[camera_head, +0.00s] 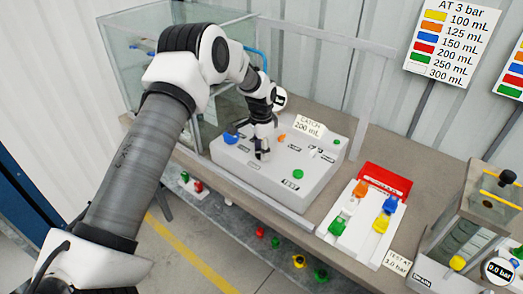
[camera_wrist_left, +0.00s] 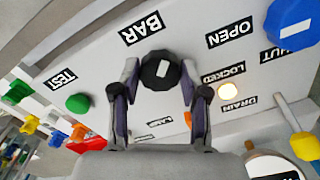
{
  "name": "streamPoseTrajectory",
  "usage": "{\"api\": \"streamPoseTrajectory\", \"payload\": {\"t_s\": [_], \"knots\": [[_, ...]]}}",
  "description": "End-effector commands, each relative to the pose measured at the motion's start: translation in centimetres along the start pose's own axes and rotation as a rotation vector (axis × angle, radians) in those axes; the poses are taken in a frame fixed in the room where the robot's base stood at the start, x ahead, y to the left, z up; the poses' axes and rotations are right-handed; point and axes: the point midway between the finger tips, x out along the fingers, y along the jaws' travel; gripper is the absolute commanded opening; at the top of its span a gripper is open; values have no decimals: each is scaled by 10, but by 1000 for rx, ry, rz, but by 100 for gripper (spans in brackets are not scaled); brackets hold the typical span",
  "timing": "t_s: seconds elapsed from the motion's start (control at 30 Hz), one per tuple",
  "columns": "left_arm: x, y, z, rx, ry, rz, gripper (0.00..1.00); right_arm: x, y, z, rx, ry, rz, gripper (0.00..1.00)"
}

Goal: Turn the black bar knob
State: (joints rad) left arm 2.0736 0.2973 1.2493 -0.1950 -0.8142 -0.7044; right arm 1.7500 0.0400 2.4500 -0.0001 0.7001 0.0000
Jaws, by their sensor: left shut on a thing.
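The black bar knob (camera_wrist_left: 161,71) is round and dark with a small white mark on its face, below the BAR label (camera_wrist_left: 142,28) in the left wrist view. My left gripper (camera_wrist_left: 159,82) has a finger on each side of the knob and is shut on it. In the head view my left gripper (camera_head: 262,150) reaches down to the top of the grey panel box (camera_head: 236,160). The knob is largely hidden there by the fingers. My right gripper is in neither view.
A blue knob (camera_head: 231,138) and a green button (camera_head: 298,174) are on the same panel. A CATCH 200 mL card (camera_head: 309,126) stands behind. A white tray (camera_head: 336,236) with coloured pieces and a red box (camera_head: 384,182) stand right. A glass tank (camera_head: 150,60) is behind my arm.

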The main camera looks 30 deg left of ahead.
Motion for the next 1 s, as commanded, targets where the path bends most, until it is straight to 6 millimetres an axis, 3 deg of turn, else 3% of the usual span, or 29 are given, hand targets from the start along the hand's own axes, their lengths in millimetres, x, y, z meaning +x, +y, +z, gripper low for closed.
{"api": "streamPoseTrajectory", "payload": {"t_s": [0.63,0.67,0.7,0.73,1.0], "knots": [[5,3,3,62,-11,10,10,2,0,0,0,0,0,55],[5,3,3,62,-11,10,52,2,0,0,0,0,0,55],[5,2,3,62,-10,10,66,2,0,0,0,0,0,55],[4,2,3,62,-10,9,70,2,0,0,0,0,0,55],[1,1,1,62,-4,4,70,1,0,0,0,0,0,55]]}}
